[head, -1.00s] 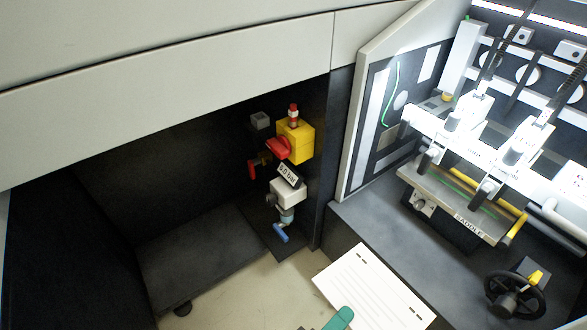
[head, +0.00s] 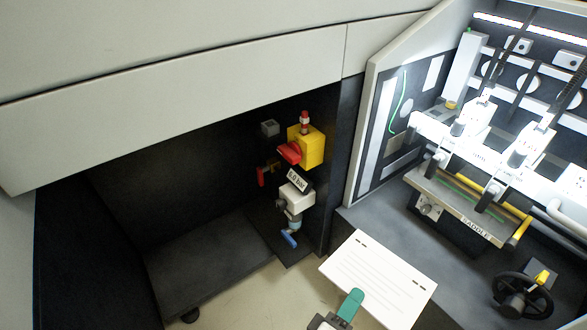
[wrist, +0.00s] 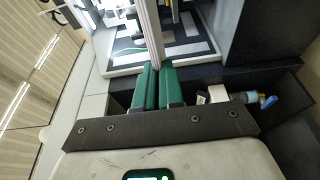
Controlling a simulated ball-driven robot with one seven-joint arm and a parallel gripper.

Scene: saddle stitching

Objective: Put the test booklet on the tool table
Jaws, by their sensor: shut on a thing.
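The test booklet (head: 385,278) is a white, thin, flat sheet with faint printed lines and two dark staple marks near its upper edge. My gripper (head: 351,303) has green fingers and is shut on the booklet's lower-left edge in the head view. In the wrist view the booklet (wrist: 150,35) shows edge-on as a narrow pale strip between the green fingers of my gripper (wrist: 158,80). The booklet is held up in front of the machine. I cannot make out the tool table in either view.
The stitching machine's saddle (head: 470,215) with stitching heads is at the right, with a black handwheel (head: 522,296) below. A yellow valve box (head: 311,147) with a red knob hangs in a dark recess. Pale floor (head: 240,300) shows at lower middle.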

